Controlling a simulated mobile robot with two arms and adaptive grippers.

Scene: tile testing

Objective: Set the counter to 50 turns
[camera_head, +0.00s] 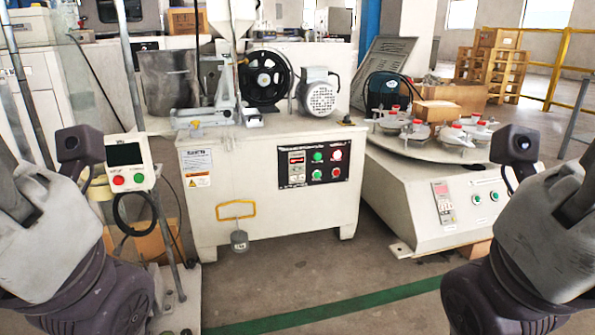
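A red counter-like unit (443,202) with a small display and keys is set in the sloped front of the right machine (415,190). Two green buttons (486,197) sit to its right. The middle machine (270,205) has a black control panel (313,163) with a small display unit (296,161) at its left, and green, red and white buttons. The digits on both displays are too small to read, and I cannot tell which is the task's counter. My arms show at the left and right edges, apart from both panels. Neither gripper's fingers show.
A control box (129,163) with a dark screen and red and green buttons stands at the left on a post. A round table with several red-topped fixtures (450,132) tops the right machine. A weight (239,241) hangs before the middle machine. Floor (330,275) ahead is clear.

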